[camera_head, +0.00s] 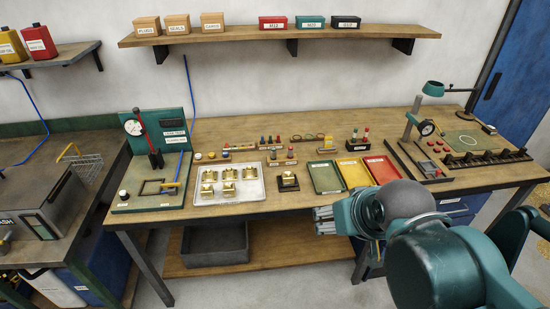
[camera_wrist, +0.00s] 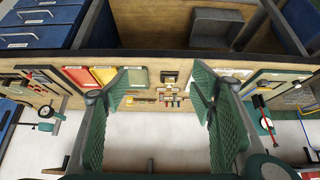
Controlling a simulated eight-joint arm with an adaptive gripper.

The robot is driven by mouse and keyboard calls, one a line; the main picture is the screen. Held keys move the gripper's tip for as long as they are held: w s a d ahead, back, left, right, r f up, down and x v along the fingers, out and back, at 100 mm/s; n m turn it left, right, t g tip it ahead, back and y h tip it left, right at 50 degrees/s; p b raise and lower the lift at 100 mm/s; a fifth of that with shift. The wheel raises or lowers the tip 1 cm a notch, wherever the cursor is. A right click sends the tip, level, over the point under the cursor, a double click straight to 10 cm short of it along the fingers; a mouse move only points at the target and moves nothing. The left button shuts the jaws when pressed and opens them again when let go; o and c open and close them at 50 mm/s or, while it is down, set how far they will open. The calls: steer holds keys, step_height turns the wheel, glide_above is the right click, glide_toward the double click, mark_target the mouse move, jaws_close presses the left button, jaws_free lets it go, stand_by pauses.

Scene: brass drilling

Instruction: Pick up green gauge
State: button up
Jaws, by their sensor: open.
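Several small coloured gauges stand upright on the bench in the head view. A dark stand (camera_head: 356,145) right of the middle holds pegs with green and red parts. Left of it, a wooden rack (camera_head: 270,146) holds small teal, red and blue pegs, and a shorter rack (camera_head: 282,162) stands just in front. Which one is the green gauge I cannot tell at this size. My gripper (camera_head: 325,218) is at the bench's front edge, apart from all of them. In the wrist view my gripper (camera_wrist: 161,90) has its green fingers spread, with nothing between them.
Green (camera_head: 325,178), yellow (camera_head: 354,171) and red (camera_head: 382,170) trays lie behind my gripper. A light tray (camera_head: 229,196) with brass parts lies left. A gauge fixture (camera_head: 152,198) and a dial stand (camera_head: 416,166) flank the bench. A wall shelf (camera_head: 275,36) hangs above.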

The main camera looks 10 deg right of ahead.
stand_by(0.3)
steer(key=c, duration=0.7)
